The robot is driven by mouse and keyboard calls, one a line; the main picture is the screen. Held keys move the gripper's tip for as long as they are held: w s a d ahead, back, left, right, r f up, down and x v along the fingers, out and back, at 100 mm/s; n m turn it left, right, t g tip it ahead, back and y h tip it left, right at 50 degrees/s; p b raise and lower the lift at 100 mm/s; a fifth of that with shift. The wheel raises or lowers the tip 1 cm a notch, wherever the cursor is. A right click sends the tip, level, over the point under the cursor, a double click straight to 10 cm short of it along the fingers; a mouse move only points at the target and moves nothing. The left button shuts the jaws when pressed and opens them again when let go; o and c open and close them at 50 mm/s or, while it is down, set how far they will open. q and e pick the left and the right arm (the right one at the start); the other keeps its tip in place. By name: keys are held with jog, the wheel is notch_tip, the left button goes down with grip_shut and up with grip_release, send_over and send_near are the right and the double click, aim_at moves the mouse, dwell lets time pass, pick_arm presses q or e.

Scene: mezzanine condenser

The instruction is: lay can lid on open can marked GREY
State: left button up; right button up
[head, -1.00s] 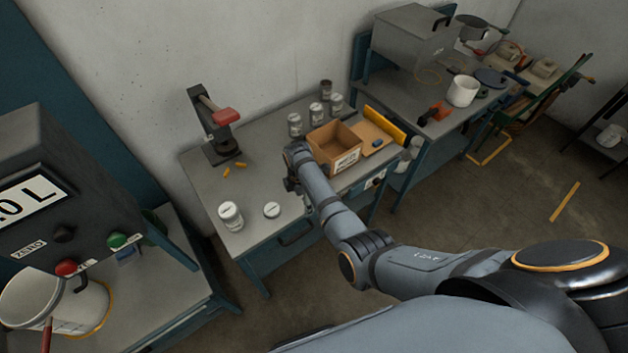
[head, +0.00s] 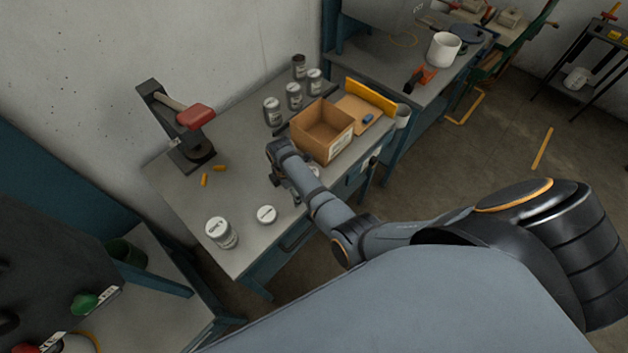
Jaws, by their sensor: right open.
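Several small labelled cans stand at the back of the bench: a front one (head: 272,112), a middle one (head: 293,97), a right one (head: 314,82) and a dark-topped one (head: 299,67) that looks open. Their markings are too small to read. A white-topped can (head: 221,233) stands at the bench's front left. A low round pale piece (head: 267,215), perhaps a lid, lies right of it. My right gripper (head: 284,190) is open above the bench, between that piece and the cardboard box. A pale round thing (head: 315,171) is partly hidden behind my right arm. My left gripper is out of view.
A cardboard box (head: 322,131) stands right of my right gripper, beside a tray with a yellow edge (head: 371,96). The bench's left middle is clear.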

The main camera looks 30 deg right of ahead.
notch_tip(320, 180, up, 6)
jog(key=p, duration=0.8)
jog(key=shift+s+a+r+p, duration=0.1)
jog(key=shift+r+p, duration=0.15)
jog(key=shift+p, duration=0.05)
jog(key=s+d+r+m+t, duration=0.1)
jog(key=s+d+r+m, duration=0.4)
jog(key=s+d+m, duration=0.2)
jog(key=shift+s+r+m+t+h, duration=0.2)
jog(key=shift+m+t+h, duration=0.1)
jog(key=shift+m, duration=0.6)
